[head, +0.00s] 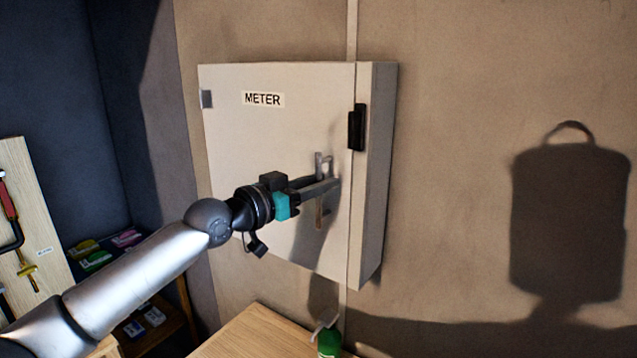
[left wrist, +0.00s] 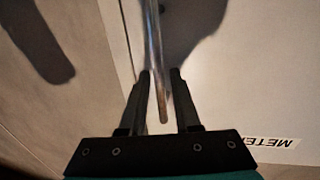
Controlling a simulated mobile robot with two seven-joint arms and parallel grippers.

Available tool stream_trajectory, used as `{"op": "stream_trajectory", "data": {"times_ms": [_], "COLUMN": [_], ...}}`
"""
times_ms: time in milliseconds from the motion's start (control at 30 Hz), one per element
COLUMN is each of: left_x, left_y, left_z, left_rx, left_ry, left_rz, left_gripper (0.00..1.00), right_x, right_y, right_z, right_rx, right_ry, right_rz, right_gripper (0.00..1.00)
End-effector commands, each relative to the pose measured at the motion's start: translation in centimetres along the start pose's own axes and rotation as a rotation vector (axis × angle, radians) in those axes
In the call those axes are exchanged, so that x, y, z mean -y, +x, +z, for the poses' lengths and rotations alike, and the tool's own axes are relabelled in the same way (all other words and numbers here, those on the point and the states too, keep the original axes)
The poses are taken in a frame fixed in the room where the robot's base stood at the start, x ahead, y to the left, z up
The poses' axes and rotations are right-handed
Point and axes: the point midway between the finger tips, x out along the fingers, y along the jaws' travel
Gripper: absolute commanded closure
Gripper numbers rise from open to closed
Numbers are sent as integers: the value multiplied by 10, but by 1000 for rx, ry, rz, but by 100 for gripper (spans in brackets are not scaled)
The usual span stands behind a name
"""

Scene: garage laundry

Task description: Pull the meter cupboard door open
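The meter cupboard (head: 380,180) is a pale box on the wall. Its door (head: 240,150) carries a METER label (head: 263,99) and looks shut. A vertical metal bar handle (head: 319,215) is near the door's right edge; it also shows in the left wrist view (left wrist: 155,45). My left gripper (head: 335,184) is at the handle, partly covering it. In the left wrist view the fingers (left wrist: 161,75) stand on either side of the bar, with a gap visible on the right; whether the left finger touches it I cannot tell. My right gripper is out of view.
A black fitting (head: 356,128) sits at the cupboard's right front edge. Below are a wooden tabletop (head: 255,335) and a green bottle (head: 329,343). A tool board (head: 30,220) and a shelf with small boxes stand at the left. The wall right of the cupboard is clear.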

Motion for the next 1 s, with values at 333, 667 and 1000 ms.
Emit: {"op": "stream_trajectory", "data": {"times_ms": [333,667,1000], "left_x": [0,0,0], "left_y": [0,0,0], "left_z": [0,0,0], "left_rx": [0,1,1], "left_ry": [0,0,0], "left_rz": [0,0,0], "left_gripper": [100,100,100], "right_x": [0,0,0], "right_y": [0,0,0], "right_z": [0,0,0], "right_rx": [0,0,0], "right_ry": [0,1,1], "right_rz": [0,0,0], "right_gripper": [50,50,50]}}
